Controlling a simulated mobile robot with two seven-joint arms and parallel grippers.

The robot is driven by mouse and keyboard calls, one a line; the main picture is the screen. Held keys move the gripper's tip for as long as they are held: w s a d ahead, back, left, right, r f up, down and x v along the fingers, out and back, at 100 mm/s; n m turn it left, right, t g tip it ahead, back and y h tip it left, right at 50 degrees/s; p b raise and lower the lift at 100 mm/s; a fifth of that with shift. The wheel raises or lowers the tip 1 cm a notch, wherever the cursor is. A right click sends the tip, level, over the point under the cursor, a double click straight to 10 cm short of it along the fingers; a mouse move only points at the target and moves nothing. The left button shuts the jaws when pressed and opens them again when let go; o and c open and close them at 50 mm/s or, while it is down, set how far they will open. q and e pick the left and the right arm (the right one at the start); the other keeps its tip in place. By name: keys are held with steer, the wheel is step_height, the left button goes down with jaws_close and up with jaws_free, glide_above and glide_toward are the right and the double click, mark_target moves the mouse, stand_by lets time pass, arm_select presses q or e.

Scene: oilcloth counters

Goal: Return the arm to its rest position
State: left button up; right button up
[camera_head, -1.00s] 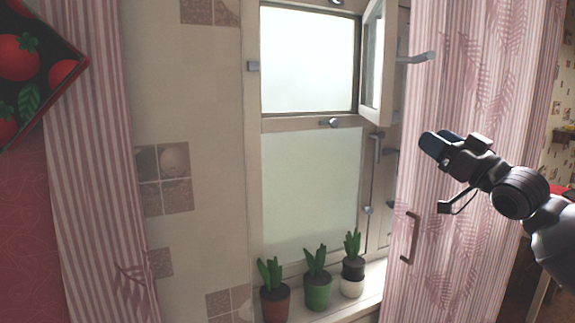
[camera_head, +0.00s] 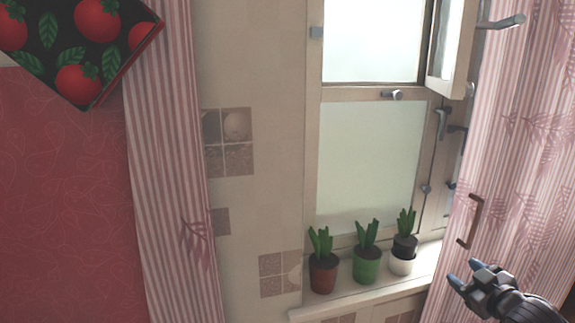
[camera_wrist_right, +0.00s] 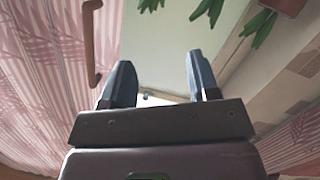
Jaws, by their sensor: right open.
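My right gripper (camera_head: 465,273) is at the lower right of the head view, in front of the pink striped curtain on the right. In the right wrist view its two dark fingers (camera_wrist_right: 160,85) stand apart with nothing between them. The gripper is open and empty. Much of the right arm is cut off by the frame's lower edge. My left gripper does not show.
Several potted plants stand on the windowsill (camera_head: 345,297), including a green pot (camera_head: 367,267). A small upper window pane (camera_head: 455,45) is swung open. A brown handle (camera_head: 474,222) is by the right curtain (camera_head: 525,150). A tomato-patterned box (camera_head: 85,45) hangs upper left.

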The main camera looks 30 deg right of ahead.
steer(key=s+a+f+g, duration=0.2)
steer(key=a+f, duration=0.4)
steer(key=f, duration=0.4)
steer(key=a+f+y, duration=0.1)
steer(key=a+f, duration=0.3)
steer(key=a, duration=0.4)
steer(key=s+a+f+g+y, duration=0.1)
steer(key=a+f+y, duration=0.1)
steer(key=a+f, duration=0.3)
steer(key=s+a+f+m+y, duration=0.1)
steer(key=a+f, duration=0.3)
steer(key=a, duration=0.9)
steer(key=shift+f+g, duration=0.3)
